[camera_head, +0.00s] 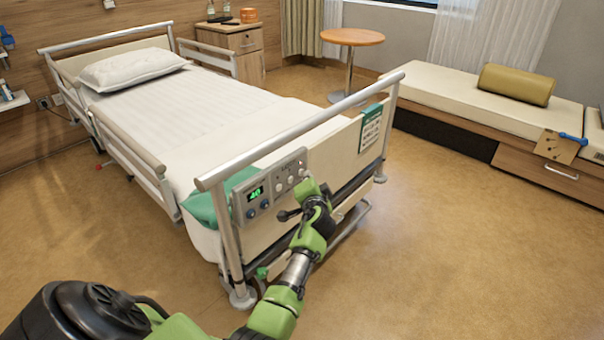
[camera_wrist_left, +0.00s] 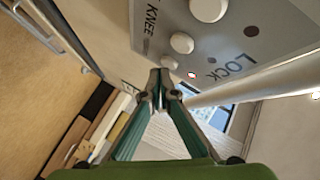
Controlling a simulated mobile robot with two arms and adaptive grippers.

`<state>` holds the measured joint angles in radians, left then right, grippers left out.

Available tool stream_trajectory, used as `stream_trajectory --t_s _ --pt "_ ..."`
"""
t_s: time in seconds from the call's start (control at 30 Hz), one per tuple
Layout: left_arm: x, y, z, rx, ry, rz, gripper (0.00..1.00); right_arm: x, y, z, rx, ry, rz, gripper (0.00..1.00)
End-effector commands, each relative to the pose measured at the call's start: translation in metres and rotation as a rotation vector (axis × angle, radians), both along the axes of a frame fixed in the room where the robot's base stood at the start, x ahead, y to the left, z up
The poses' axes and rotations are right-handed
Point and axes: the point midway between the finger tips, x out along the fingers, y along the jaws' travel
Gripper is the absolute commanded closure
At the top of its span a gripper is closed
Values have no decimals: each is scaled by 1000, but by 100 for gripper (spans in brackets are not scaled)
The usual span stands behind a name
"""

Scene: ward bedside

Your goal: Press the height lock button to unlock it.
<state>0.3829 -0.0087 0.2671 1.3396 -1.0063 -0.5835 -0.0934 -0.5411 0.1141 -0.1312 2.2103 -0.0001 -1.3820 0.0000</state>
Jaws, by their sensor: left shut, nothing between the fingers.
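The grey control panel (camera_head: 240,212) is mounted on the bed's footboard. It has a lit green display (camera_head: 255,193) and several round buttons. In the left wrist view the panel (camera_wrist_left: 215,45) shows the printed words KNEE and LOCK, a column of pale round buttons (camera_wrist_left: 182,43) and a small indicator light (camera_wrist_left: 193,75). My left gripper (camera_head: 311,190) is shut and empty at the panel's right side. In the left wrist view its closed fingertips (camera_wrist_left: 159,78) are right at the lowest round button (camera_wrist_left: 168,63), near LOCK. I cannot tell whether they touch it. My right gripper is out of view.
The bed (camera_head: 180,110) has a tubular metal rail (camera_head: 300,130) above the panel, close to my left arm. A green card (camera_head: 371,127) hangs on the footboard. A round table (camera_head: 352,37) and a bench (camera_head: 440,90) stand behind. The floor to the right is clear.

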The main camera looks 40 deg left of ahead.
Motion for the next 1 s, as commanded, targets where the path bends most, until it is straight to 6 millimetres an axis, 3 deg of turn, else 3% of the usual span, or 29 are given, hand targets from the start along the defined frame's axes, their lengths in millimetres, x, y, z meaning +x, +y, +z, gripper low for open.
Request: stream_trajectory --t_s 1.0 --pt "0 9 0 0 1 1 100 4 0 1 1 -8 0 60"
